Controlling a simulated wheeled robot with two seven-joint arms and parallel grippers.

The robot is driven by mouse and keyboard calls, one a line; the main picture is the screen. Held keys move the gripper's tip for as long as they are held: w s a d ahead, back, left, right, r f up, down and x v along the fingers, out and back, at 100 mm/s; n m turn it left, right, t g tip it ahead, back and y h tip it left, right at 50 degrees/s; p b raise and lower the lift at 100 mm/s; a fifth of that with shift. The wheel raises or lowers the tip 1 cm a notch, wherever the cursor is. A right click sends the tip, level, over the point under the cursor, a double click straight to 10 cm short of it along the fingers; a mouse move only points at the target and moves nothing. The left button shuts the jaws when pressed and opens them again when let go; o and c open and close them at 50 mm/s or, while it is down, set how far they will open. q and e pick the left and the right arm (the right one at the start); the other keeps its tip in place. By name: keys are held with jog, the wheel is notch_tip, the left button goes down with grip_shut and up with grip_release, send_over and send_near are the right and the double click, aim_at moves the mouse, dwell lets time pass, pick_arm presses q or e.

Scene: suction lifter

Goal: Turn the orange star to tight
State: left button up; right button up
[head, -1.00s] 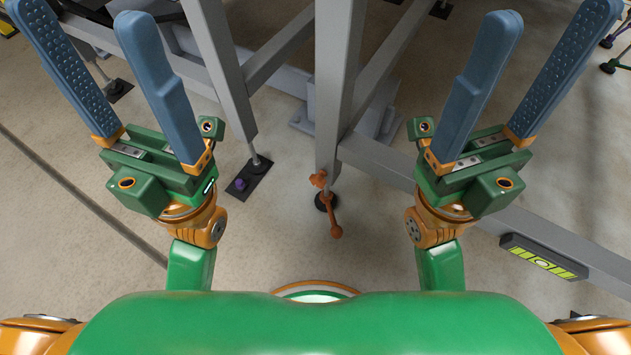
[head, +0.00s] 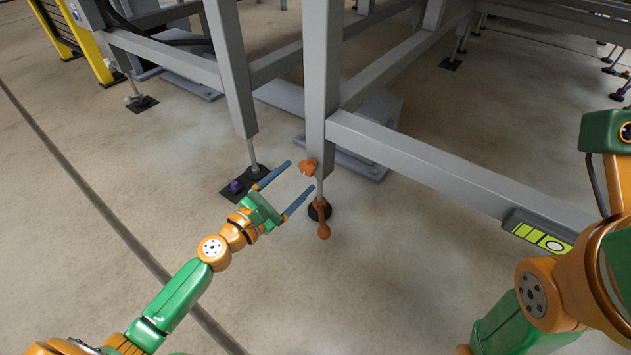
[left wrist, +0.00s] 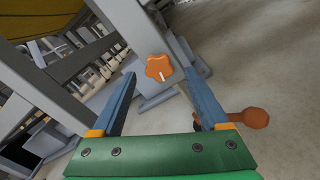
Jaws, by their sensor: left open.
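The orange star (head: 308,167) is a star-shaped knob on the lower part of a grey frame leg (head: 318,100). It also shows in the left wrist view (left wrist: 158,68), with a pale mark near its lower edge. My left gripper (head: 301,176) is open, its blue fingers pointing toward the star. In the left wrist view the star appears between and beyond the two fingertips, and I see no contact. An orange lever with a rounded end (head: 323,230) sits below the star by the leg's foot. In the head view my right arm shows at the right edge, its fingers out of frame.
A purple knob (head: 236,186) sits on a dark foot plate left of my left gripper. A grey beam (head: 420,160) runs from the leg to the right and carries a level with a yellow-green face (head: 541,236). The floor in front is clear.

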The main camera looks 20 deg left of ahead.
aim_at(305, 170)
pick_arm(q)
jog(key=shift+x, duration=2.3)
grip_shut()
